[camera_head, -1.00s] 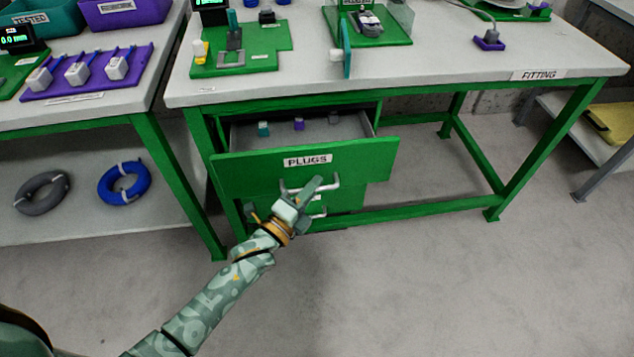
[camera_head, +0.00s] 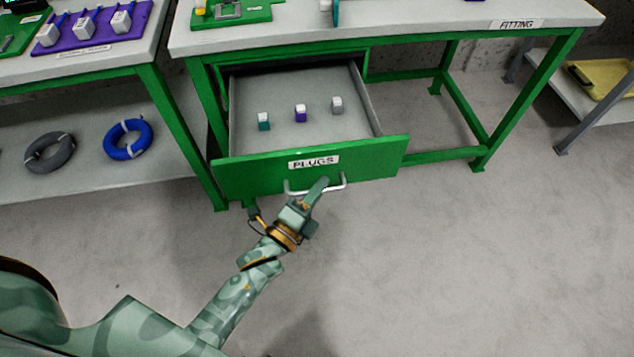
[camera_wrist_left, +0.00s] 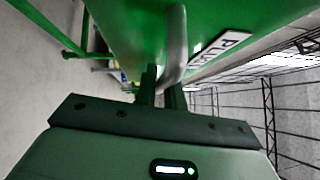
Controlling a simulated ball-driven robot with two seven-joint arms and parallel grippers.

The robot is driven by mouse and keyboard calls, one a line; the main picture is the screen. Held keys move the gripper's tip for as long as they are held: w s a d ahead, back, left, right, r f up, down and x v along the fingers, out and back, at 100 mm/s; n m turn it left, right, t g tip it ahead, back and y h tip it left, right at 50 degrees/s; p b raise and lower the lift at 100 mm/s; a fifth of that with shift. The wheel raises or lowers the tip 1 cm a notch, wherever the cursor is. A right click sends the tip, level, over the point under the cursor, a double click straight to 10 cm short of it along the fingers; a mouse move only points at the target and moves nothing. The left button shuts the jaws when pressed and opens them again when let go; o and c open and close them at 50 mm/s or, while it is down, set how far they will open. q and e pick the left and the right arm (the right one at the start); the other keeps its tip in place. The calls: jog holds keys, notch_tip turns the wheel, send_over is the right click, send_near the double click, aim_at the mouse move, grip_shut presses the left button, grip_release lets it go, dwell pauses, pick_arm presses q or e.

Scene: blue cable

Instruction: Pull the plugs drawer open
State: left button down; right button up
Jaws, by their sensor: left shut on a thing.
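The plugs drawer (camera_head: 250,180) has a green front with a white label reading PLUGS (camera_head: 314,162). It stands well out from under the fitting bench, and its grey inside shows. A teal plug (camera_head: 263,121), a purple plug (camera_head: 300,113) and a grey plug (camera_head: 337,105) stand apart in it. My left gripper (camera_head: 318,190) is shut on the silver bar handle (camera_head: 338,187) of the drawer. In the left wrist view the fingers (camera_wrist_left: 162,92) are around the handle (camera_wrist_left: 176,45), and the green front fills the top. My right gripper is not in view.
The fitting bench (camera_head: 420,22) stands above the drawer, with green legs. At left, a second bench has a lower shelf (camera_head: 100,178) with a grey cable coil (camera_head: 50,152) and a blue cable coil (camera_head: 129,139). The floor (camera_head: 480,260) in front and to the right is clear.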

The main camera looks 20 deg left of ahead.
pick_arm(q)
jog(key=c, duration=1.5)
grip_release()
jog(key=shift+s, duration=0.1)
